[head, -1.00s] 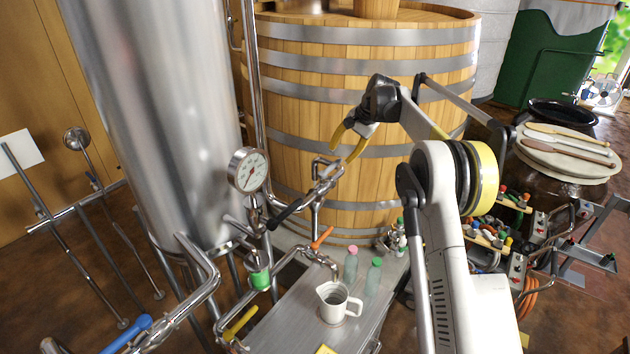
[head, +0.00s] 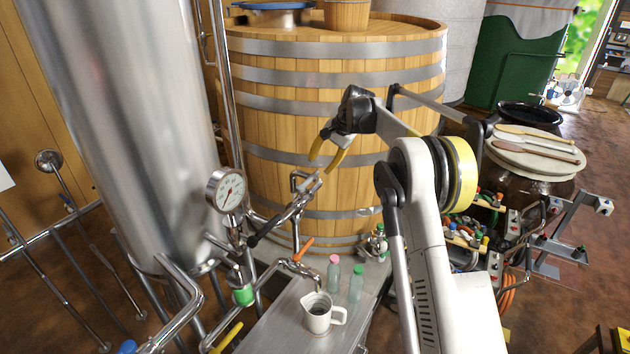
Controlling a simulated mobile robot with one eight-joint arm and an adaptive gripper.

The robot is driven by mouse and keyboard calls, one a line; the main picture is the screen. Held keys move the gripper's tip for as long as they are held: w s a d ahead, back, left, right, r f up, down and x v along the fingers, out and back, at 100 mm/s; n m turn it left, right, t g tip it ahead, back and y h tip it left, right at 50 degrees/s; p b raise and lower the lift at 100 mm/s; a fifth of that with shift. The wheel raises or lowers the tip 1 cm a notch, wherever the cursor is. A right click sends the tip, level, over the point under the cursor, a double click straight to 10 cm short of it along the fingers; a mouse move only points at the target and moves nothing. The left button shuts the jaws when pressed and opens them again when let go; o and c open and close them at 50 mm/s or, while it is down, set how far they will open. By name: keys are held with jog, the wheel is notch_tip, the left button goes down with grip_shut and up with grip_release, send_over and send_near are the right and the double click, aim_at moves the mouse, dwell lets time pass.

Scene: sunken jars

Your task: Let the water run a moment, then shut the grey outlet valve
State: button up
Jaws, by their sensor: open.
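My gripper (head: 322,166), with yellow fingers, is open and empty. It hangs in front of the wooden vat, just above and right of the top of a metal pipe fitting (head: 305,184). A dark grey-black lever (head: 268,229) slants down to the left from this pipework; I take it for the grey outlet valve, but cannot be sure. My gripper is up and right of the lever, apart from it. I cannot clearly tell whether water runs.
A pink-capped bottle (head: 333,274) and a green-capped bottle (head: 356,283) stand behind the jug. A dial gauge (head: 226,190) and steel tank (head: 120,130) are left of the pipework. The wooden vat (head: 340,120) is behind. A yellow lever (head: 228,338) is at the bottom.

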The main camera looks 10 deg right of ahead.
aim_at(313, 176)
jog(key=b+x, duration=0.1)
jog(key=x, duration=0.4)
jog(key=shift+w+f, duration=0.2)
jog(key=shift+f, duration=0.05)
jog(key=shift+r, duration=0.25)
jog(key=shift+b+x, duration=0.75)
jog(key=shift+x, duration=0.55)
jog(key=shift+s, duration=0.1)
grip_shut()
jog(key=shift+p, duration=0.3)
